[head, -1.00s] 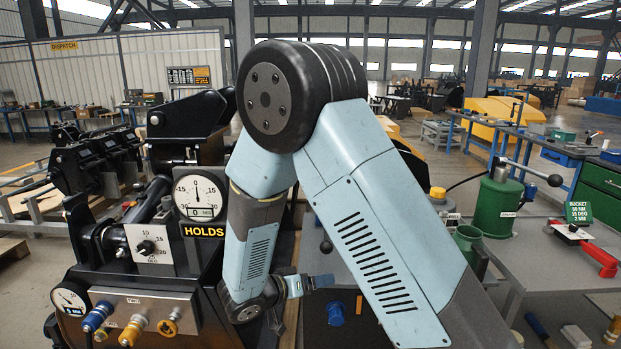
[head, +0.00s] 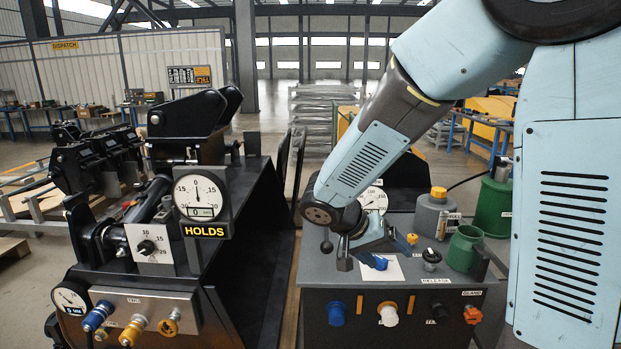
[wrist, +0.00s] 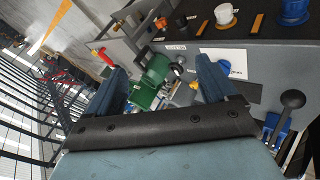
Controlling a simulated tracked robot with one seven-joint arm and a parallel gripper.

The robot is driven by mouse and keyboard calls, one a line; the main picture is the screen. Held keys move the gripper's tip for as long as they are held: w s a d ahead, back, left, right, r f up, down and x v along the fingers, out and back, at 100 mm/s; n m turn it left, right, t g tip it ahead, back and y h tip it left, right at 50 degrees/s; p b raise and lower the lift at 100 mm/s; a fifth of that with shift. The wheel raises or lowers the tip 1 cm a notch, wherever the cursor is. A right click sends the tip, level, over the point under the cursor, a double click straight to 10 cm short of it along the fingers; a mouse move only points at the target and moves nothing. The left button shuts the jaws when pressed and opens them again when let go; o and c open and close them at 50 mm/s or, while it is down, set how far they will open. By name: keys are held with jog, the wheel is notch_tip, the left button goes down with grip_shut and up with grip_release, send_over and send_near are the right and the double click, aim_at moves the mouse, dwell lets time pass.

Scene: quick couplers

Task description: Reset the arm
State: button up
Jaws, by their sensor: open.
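My arm reaches in from the right of the head view, its elbow at the top right and its forearm slanting down to the left. My gripper (head: 378,252) is above the grey bench console, over a white card (head: 383,270). In the wrist view my gripper (wrist: 163,82) has its two blue fingers well apart, with nothing held between them. Beyond the fingers, the green can (wrist: 152,78) shows in the gap. The far side of the gripper is hidden in the head view.
The black coupler rig with a HOLDS sign (head: 205,231) stands at left. The console front carries a blue fitting (head: 336,313), a white fitting (head: 388,314) and an orange-red knob (head: 473,315). A grey canister (head: 432,215) and green can (head: 465,248) stand behind.

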jog(key=s+d+r+n+t+y, duration=0.1)
jog(key=s+d+r+y, duration=0.2)
jog(key=s+r, duration=0.3)
jog(key=s+d+r+n+t+y, duration=0.2)
jog(key=s+d+r+y, duration=0.2)
jog(key=s+r, duration=0.3)
jog(key=s+y, duration=0.1)
jog(key=s, duration=0.2)
jog(key=shift+r+n+t, duration=0.3)
